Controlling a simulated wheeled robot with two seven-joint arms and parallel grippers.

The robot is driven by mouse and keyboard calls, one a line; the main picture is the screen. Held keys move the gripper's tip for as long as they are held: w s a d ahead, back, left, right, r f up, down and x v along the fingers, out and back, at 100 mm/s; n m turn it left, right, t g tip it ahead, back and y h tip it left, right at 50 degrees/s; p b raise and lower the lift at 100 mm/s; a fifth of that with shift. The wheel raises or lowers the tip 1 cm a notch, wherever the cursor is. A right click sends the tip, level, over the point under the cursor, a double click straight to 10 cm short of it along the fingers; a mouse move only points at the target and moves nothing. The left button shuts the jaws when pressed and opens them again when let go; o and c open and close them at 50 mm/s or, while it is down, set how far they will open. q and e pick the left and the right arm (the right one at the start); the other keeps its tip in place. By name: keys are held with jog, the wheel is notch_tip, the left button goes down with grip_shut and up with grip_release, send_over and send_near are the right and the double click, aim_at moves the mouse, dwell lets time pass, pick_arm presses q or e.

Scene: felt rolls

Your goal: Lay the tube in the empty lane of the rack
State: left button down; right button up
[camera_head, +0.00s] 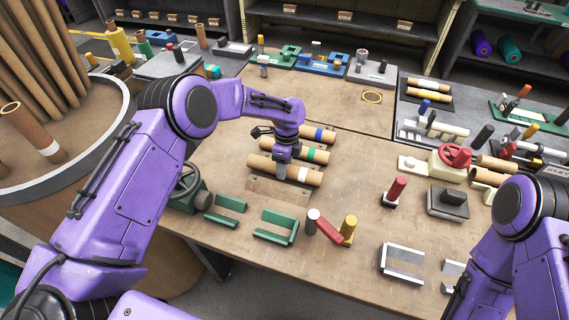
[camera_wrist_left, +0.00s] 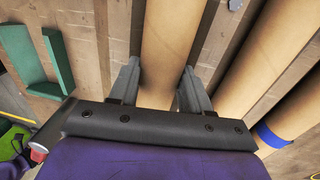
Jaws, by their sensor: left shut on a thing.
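My left gripper (camera_head: 279,175) is shut on a brown cardboard tube (camera_head: 258,162) with a pale band near its right end. In the left wrist view the tube (camera_wrist_left: 168,50) runs between the two fingers (camera_wrist_left: 158,88). Beside it, farther back, lie a tube with a green band (camera_head: 292,150) and a tube with a blue band (camera_head: 300,131), roughly parallel. A wooden rack piece (camera_head: 268,189) shows in front of the held tube; the tubes hide most of the rack. I cannot tell whether the held tube touches the rack. My right gripper is out of view.
Green U-shaped brackets (camera_head: 276,237) and a red and yellow linkage (camera_head: 330,228) stand in front. A red handwheel (camera_head: 454,155) is at the right. A round bin of tall rolls (camera_head: 112,140) is at the left. The table middle (camera_head: 350,190) is clear.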

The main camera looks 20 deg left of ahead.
pick_arm(q)
jog(key=shift+s+r, duration=0.1)
jog(key=shift+f, duration=0.2)
dwell(0.4)
jog(key=c, duration=0.6)
grip_release()
jog(key=shift+o, duration=0.8)
jog(key=shift+s+r, duration=0.2)
